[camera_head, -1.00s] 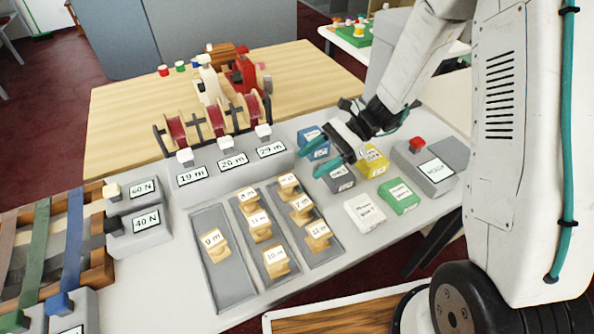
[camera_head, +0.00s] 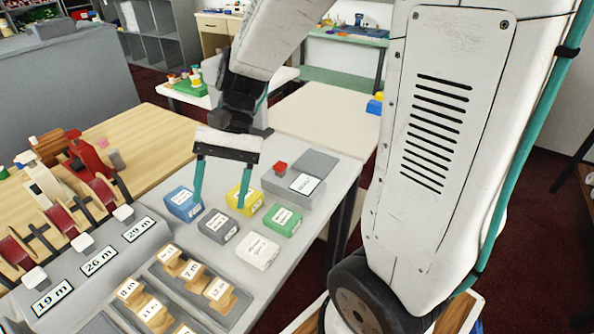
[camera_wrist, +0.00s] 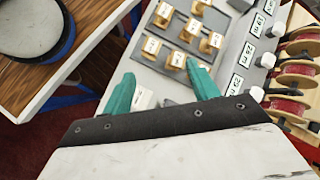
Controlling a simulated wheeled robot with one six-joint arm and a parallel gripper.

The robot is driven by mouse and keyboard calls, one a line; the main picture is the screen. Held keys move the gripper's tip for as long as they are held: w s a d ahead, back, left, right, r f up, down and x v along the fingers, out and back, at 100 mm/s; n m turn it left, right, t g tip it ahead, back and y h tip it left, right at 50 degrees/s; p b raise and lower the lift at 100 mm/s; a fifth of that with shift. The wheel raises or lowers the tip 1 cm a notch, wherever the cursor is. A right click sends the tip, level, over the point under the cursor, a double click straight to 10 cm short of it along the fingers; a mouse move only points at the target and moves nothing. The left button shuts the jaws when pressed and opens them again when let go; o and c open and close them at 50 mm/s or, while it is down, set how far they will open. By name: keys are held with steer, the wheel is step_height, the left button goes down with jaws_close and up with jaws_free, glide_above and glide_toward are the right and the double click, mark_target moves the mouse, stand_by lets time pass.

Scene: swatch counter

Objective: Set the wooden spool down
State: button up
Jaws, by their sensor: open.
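Several small wooden spools with white number labels stand in shallow grey trays on the counter. One is the "7 m" spool (camera_head: 190,270); another spool (camera_head: 218,290) stands at the right tray's near end. Spools also show in the wrist view (camera_wrist: 176,60). My gripper (camera_head: 220,192) points down with its teal fingers apart and nothing between them. It hangs over the row of small boxes, beyond the trays. In the wrist view the open fingers (camera_wrist: 160,74) are apart from the spools. No spool is held.
Blue (camera_head: 184,204), dark grey (camera_head: 217,225), yellow (camera_head: 243,198), green (camera_head: 282,220) and white (camera_head: 257,250) boxes sit close below my gripper. A grey unit with a red button (camera_head: 280,168) stands to the right. Levers with "19 m", "26 m" and "29 m" labels (camera_head: 98,262) stand left of the trays.

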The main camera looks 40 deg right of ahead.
steer(key=s+d+r+n+t+h, duration=0.2)
steer(key=s+d+r+n+h, duration=0.1)
steer(key=s, duration=0.3)
steer(key=s+d+r+n+t+h, duration=0.3)
steer(key=s+d, duration=0.1)
steer(key=s, duration=0.1)
steer(key=shift+s+d+r+n+h, duration=0.3)
steer(key=shift+s+r+h, duration=0.1)
